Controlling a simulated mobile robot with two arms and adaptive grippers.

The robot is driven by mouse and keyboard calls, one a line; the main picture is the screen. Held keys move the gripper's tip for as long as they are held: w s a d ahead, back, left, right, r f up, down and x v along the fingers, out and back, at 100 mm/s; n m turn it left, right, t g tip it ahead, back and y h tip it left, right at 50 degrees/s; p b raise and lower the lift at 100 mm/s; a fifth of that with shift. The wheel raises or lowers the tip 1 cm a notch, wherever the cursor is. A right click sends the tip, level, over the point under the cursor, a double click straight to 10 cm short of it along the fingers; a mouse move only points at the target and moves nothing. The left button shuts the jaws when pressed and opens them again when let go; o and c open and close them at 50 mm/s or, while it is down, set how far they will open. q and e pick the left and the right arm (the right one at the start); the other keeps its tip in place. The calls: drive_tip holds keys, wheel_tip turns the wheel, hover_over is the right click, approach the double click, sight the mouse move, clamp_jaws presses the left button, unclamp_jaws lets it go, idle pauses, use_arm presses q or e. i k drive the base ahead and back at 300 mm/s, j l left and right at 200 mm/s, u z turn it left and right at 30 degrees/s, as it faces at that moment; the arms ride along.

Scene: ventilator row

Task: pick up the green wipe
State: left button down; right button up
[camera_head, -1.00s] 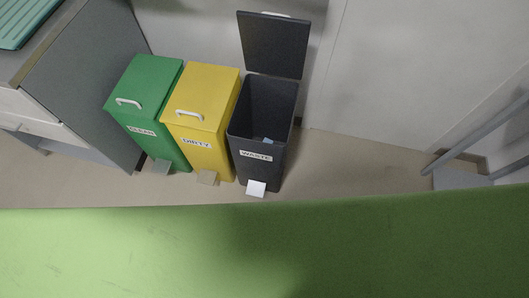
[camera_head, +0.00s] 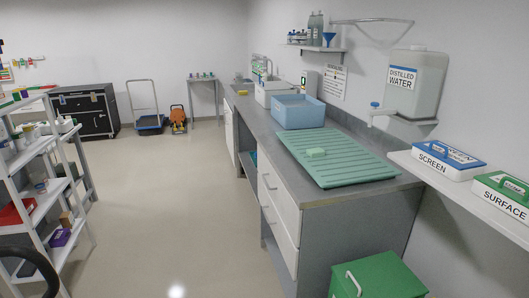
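A white box with a green top (camera_head: 505,190), labelled SURFACE, stands on the wall shelf at the right edge. A green piece shows on its top; I cannot tell whether it is a wipe or a handle. Neither of my grippers is in view.
A white box with a blue top (camera_head: 448,160), labelled SCREEN, and a distilled water tank (camera_head: 415,85) are at the right. A blue basin (camera_head: 298,112) stands behind the mat. A green bin (camera_head: 378,277) is below the counter end. Shelving (camera_head: 40,190) is left; the floor between is clear.

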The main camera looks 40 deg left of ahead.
sight(315, 152)
drive_tip(key=u, duration=2.7)
drive_tip(key=z, duration=1.7)
drive_tip(key=i+j+z, duration=0.35)
drive_tip(key=i+j, duration=0.8)
drive_tip(key=i, duration=0.05)
